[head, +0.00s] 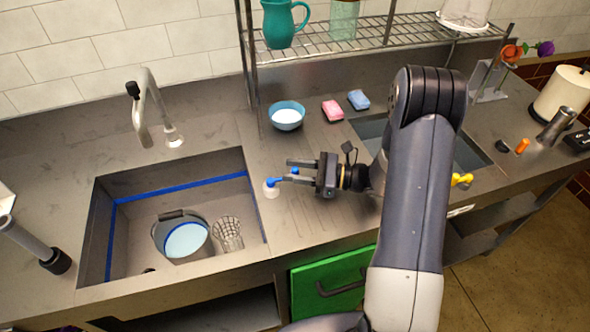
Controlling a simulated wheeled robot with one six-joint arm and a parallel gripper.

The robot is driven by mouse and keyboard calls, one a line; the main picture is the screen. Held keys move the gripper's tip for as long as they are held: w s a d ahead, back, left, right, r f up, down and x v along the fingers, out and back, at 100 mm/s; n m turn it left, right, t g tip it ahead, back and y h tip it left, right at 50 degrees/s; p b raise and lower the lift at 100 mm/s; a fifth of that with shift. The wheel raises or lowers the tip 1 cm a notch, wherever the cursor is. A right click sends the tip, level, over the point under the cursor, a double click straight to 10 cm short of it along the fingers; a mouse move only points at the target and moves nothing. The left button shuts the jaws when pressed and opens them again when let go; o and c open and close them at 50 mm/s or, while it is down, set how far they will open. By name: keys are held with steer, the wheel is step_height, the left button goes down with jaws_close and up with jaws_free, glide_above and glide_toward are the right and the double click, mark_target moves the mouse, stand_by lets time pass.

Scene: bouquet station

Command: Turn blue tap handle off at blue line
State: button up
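The blue tap handle (271,182) sits on a pale round base on the counter, just right of the left sink. A blue piece also shows between my fingers. My gripper (287,171) reaches in from the right, its two fingers apart and pointing left at the handle. The lower finger overlaps the handle in view; I cannot tell whether it touches. The blue line (180,187) runs around the inside wall of the left sink, near the top. A grey metal tap (149,108) stands behind that sink; I see no clear water stream.
In the left sink are a bucket (158,236) with a pale blue surface inside and a clear ribbed glass (228,234). A blue bowl (287,115), pink sponge (332,110) and blue sponge (358,99) lie behind my gripper. A yellow handle (461,180) is right of my arm.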

steer(key=b+v, duration=0.2)
steer(key=v, duration=0.8)
steer(key=shift+d, duration=0.3)
steer(key=p+x, duration=0.2)
steer(key=x, duration=0.9)
steer(key=shift+s+r, duration=0.1)
steer(key=shift+s, duration=0.05)
steer(key=shift+s+d+m+t+p, duration=0.15)
steer(key=shift+s+m+t+p, duration=0.1)
steer(key=shift+m+t+p, duration=0.25)
steer(key=shift+w, duration=0.1)
